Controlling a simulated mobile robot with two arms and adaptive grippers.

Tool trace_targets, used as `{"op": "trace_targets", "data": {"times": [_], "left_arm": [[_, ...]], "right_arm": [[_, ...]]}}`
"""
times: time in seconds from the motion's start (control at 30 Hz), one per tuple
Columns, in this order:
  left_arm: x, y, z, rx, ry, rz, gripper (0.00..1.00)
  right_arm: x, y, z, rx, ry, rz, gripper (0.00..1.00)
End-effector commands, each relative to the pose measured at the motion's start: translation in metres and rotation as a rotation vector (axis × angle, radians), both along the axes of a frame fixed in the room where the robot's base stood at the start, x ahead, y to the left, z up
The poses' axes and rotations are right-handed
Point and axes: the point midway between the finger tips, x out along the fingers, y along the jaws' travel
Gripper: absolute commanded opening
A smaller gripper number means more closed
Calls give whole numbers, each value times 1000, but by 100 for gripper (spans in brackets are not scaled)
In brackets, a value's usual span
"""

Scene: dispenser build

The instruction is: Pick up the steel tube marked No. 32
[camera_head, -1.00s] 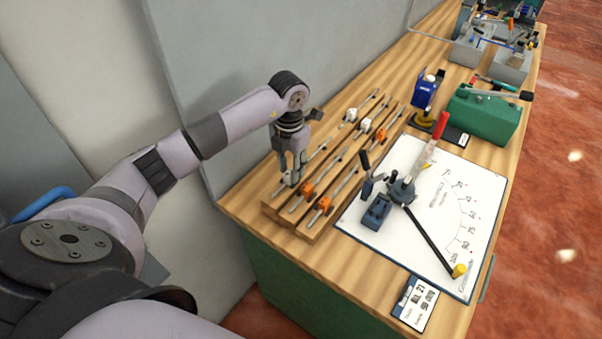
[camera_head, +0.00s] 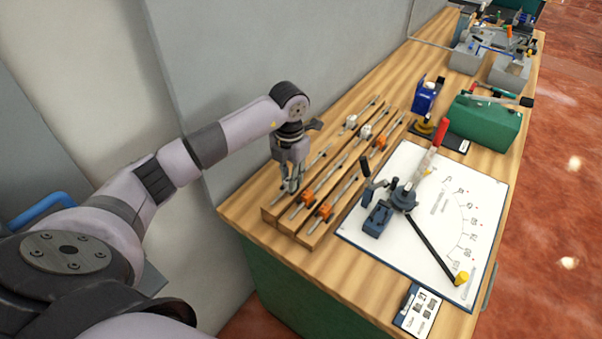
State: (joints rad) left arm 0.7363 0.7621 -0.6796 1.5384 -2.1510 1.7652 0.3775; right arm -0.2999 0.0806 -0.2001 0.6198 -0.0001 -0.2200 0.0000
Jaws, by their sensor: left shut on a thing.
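Several thin steel tubes lie on a stepped wooden rack (camera_head: 309,240) on the bench, with orange and white tags or clips on them. My left gripper (camera_head: 291,188) points down at the near end of the rack's left row. It is shut on a steel tube (camera_head: 321,157) there, and its fingers hide part of it. I cannot tell whether that tube is clear of the rack. The tube numbers are too small to read, so I cannot tell which is No. 32. My right gripper is out of view.
A green case (camera_head: 484,122) and a blue bottle (camera_head: 425,96) stand behind. A grey wall closes the left side.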

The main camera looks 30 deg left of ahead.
Motion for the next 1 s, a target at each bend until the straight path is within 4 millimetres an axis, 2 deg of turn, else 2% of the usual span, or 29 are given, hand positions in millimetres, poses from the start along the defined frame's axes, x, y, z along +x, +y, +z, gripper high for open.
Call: {"op": "trace_targets", "data": {"times": [0.27, 1.0], "left_arm": [[0, 0, 2, 0, 0, 0, 0], [0, 0, 39, 0, -1, 0, 0]], "right_arm": [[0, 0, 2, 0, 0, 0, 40], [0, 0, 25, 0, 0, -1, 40]]}}
